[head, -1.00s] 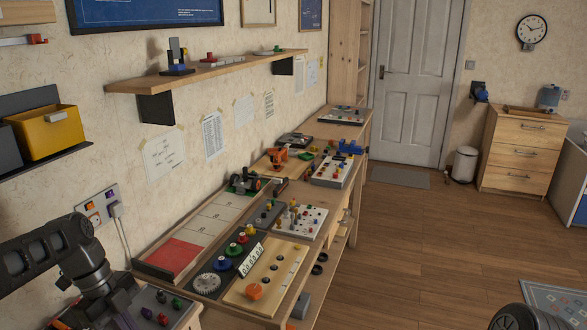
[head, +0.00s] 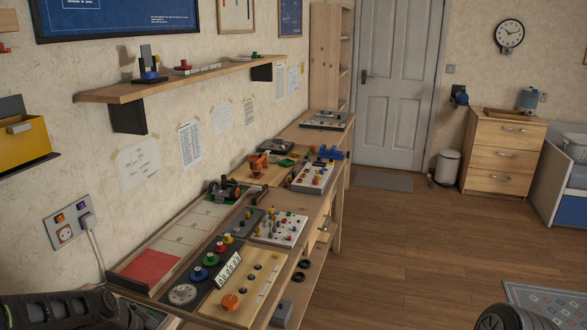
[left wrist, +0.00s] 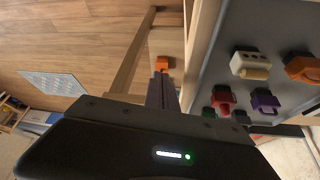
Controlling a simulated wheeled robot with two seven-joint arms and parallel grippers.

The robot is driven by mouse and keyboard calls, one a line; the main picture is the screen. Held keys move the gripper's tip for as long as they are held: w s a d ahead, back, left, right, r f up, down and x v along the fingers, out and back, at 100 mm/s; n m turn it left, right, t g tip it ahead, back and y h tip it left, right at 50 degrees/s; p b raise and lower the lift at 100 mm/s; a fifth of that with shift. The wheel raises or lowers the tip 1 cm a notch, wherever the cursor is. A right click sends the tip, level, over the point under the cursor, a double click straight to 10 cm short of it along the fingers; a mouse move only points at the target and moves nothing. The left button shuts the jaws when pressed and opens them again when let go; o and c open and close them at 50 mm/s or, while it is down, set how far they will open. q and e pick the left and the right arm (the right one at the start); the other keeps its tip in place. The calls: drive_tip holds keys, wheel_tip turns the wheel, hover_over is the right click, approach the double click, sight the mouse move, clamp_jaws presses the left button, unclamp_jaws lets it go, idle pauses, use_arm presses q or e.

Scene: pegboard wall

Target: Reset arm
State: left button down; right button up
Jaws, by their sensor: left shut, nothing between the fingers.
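My left arm shows as dark links at the lower left of the head view, and its gripper is below that picture. In the left wrist view my left gripper (left wrist: 160,90) is shut and empty. Its fingers point away over the wooden floor, beside the table's edge. A grey panel (left wrist: 227,47) with coloured pieces lies to the right of the fingers, apart from them. My right arm shows only as a dark rounded part at the lower right of the head view. My right gripper is not visible.
A long wooden workbench (head: 265,318) with several task boards runs along the left wall. A wooden shelf (head: 185,80) hangs above it. A yellow bin (head: 22,145) is on the wall at left. Open floor (head: 400,250) lies right of the bench.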

use_arm(q)
drive_tip(key=s+d+f+n, duration=0.4)
drive_tip(key=d+f, duration=0.3)
drive_tip(key=f, duration=0.1)
drive_tip(key=s+d+f+n, duration=0.3)
drive_tip(key=d+f+n, duration=0.1)
drive_tip(key=d+f, duration=0.35)
drive_tip(key=s+d+f+g, duration=0.2)
drive_tip(key=s+d, duration=0.3)
drive_tip(key=s, duration=0.4)
drive_tip(key=s+d+f+g+h, duration=0.1)
drive_tip(key=s+d+f, duration=0.4)
drive_tip(key=s, duration=0.4)
drive_tip(key=shift+s+f+g, duration=0.2)
drive_tip(key=shift+s+g, duration=0.05)
drive_tip(key=shift+g, duration=0.15)
